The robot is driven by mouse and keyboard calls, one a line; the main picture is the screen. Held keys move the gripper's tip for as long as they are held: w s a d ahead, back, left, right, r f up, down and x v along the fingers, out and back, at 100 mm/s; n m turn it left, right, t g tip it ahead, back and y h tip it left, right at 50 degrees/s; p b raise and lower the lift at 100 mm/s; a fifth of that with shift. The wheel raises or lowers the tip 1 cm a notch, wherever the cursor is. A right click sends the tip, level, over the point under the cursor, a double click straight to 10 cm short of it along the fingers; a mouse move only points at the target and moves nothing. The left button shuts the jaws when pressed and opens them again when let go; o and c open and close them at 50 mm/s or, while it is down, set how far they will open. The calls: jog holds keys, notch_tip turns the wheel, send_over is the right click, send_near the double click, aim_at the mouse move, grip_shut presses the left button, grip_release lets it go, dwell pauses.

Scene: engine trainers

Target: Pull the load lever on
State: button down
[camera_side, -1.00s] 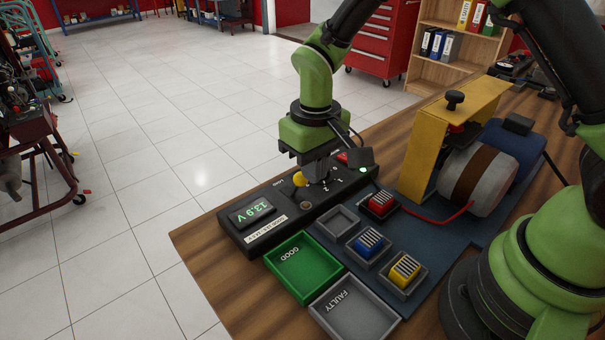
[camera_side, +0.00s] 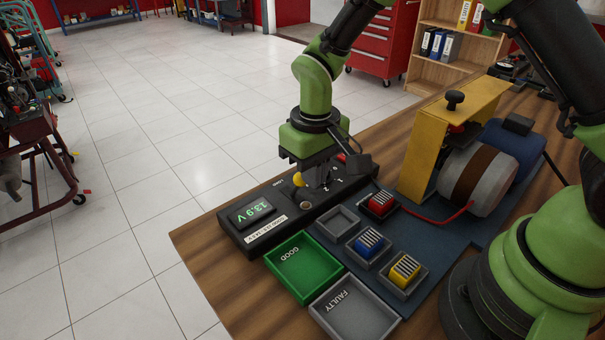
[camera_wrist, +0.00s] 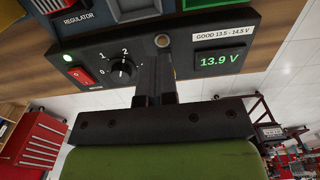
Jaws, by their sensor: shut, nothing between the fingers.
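The load lever (camera_side: 298,180), with a yellow knob, stands on the black control panel (camera_side: 232,240) in the side view. My gripper (camera_side: 322,184) is shut and empty, with its fingers pointing down just right of the yellow knob, low over the panel. Whether finger and knob touch cannot be told. The panel display (camera_side: 251,213) reads 13.9 V.
A rotary dial (camera_wrist: 124,68), a red rocker switch (camera_wrist: 80,77) and a lit green lamp (camera_wrist: 67,58) are close beside the fingers. A green GOOD tray (camera_side: 275,262), a grey FAULTY tray (camera_side: 335,322) and a yellow frame (camera_side: 420,150) stand nearby on the bench.

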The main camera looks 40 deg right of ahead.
aim_at(299, 176)
jog(key=shift+f, duration=1.5)
jog(key=shift+w, duration=1.9)
jog(key=shift+s, duration=0.1)
jog(key=shift+s, duration=0.55)
jog(key=shift+r, duration=3.5)
jog(key=shift+r, duration=0.1)
